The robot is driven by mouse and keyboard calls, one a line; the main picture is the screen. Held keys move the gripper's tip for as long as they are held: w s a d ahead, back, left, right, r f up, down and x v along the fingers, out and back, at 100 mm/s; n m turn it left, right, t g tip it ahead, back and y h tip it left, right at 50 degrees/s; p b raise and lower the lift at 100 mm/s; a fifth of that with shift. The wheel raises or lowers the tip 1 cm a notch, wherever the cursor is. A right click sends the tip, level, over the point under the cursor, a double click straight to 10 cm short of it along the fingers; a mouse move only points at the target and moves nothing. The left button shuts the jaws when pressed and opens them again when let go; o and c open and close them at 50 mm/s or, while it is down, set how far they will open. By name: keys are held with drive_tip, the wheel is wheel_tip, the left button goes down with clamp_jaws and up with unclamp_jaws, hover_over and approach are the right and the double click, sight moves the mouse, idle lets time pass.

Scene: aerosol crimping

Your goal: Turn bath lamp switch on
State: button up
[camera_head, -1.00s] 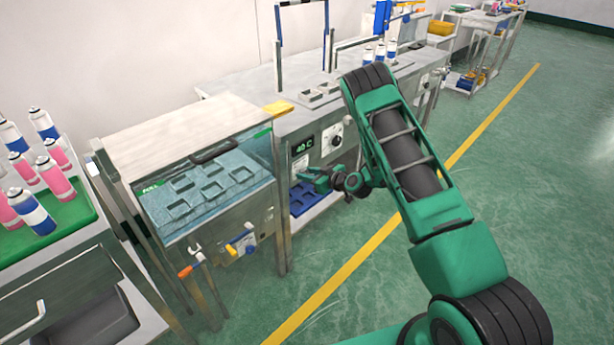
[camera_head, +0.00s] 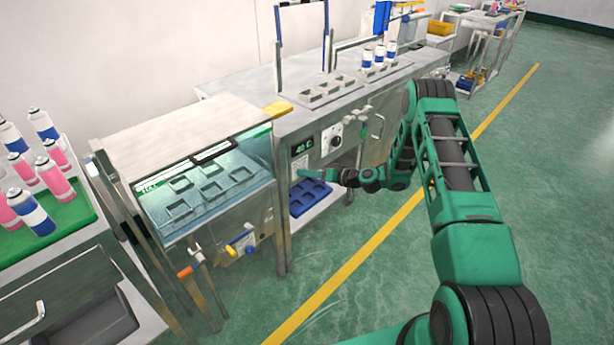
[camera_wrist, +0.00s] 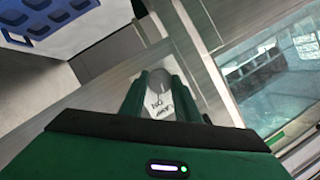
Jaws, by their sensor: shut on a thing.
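My gripper (camera_wrist: 160,90) is closed around the knob, one green finger on each side, in the wrist view. In the head view my gripper (camera_head: 304,174) points left at the metal post beside the water bath (camera_head: 212,190), below the green-lit "40 C" display. The knob itself is hidden there. The bath's clear cover is closed over trays in blue-green water.
A dial (camera_head: 332,140) and bent pipe handles (camera_head: 375,125) stick out of the machine front near my arm. A blue tray (camera_head: 308,198) lies on a low shelf under my gripper. Floor to the right is clear.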

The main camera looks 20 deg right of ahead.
drive_tip(key=shift+d+f+m+y, duration=0.15)
drive_tip(key=shift+m+y, duration=0.2)
drive_tip(key=shift+m, duration=0.25)
drive_tip(key=shift+d+f+m+y, duration=0.15)
drive_tip(key=shift+m+y, duration=0.2)
drive_tip(key=shift+m, duration=0.25)
drive_tip(key=o, duration=0.9)
drive_tip(key=shift+c, duration=0.2)
drive_tip(key=shift+o, duration=0.9)
drive_tip(key=shift+a+r, duration=0.1)
drive_tip(key=v, duration=1)
drive_tip(key=shift+d, duration=0.4)
drive_tip(key=shift+s, duration=0.1)
